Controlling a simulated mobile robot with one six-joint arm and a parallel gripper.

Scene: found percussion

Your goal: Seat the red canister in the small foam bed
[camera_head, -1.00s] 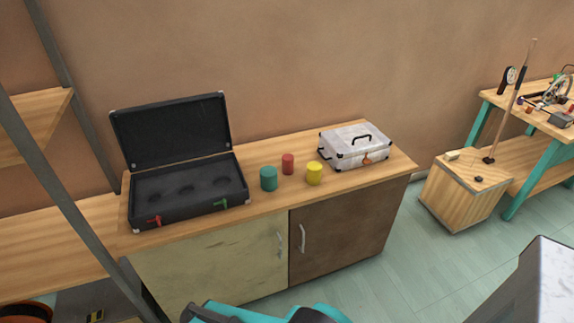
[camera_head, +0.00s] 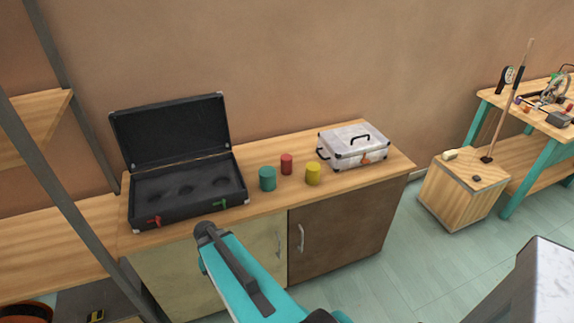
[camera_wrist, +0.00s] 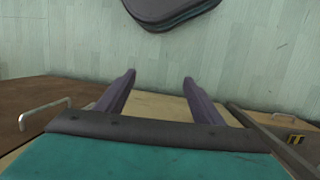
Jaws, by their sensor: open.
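The red canister (camera_head: 286,164) stands upright on the wooden cabinet top, behind and between a teal canister (camera_head: 267,178) and a yellow canister (camera_head: 313,173). To their left is an open black case (camera_head: 188,205) with its lid up. Its dark foam holds several round beds, all empty; the small foam bed (camera_head: 156,195) seems to be the leftmost, though sizes are hard to judge. My gripper shows in the wrist view (camera_wrist: 158,80) with two purple fingers apart and nothing between them. In the head view my arm is in front of the cabinet, below the top; the fingers are not visible there.
A closed silver case (camera_head: 354,146) stands at the right of the cabinet top. Red (camera_head: 154,221) and green (camera_head: 221,204) latches are on the black case's front. A shelf post (camera_head: 62,185) rises at the left. A wooden box (camera_head: 464,190) stands on the floor at right.

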